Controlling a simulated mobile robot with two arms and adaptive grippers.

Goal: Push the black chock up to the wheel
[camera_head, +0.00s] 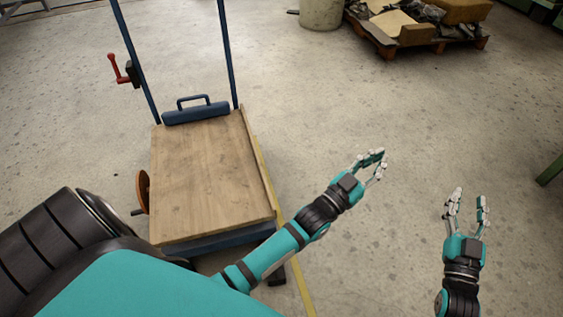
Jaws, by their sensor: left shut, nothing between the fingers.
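A lift cart with a wooden top (205,180) stands at the left of the head view. A small dark object (276,277) shows on the floor by its lower right corner, partly hidden by my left arm; I cannot tell whether it is the black chock or a cart wheel. An orange-brown wheel (143,190) sits on the cart's left side. My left gripper (376,162) is shut and empty, above open floor to the right of the cart. My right gripper (470,201) is open and empty, further right, apart from everything.
Blue uprights rise at the cart's far end, with a blue handle (195,103) and a red crank (118,70). A yellow strip (268,185) runs along the cart's right side. A loaded pallet (420,40) and a pale drum (321,12) stand far back. The floor between is clear.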

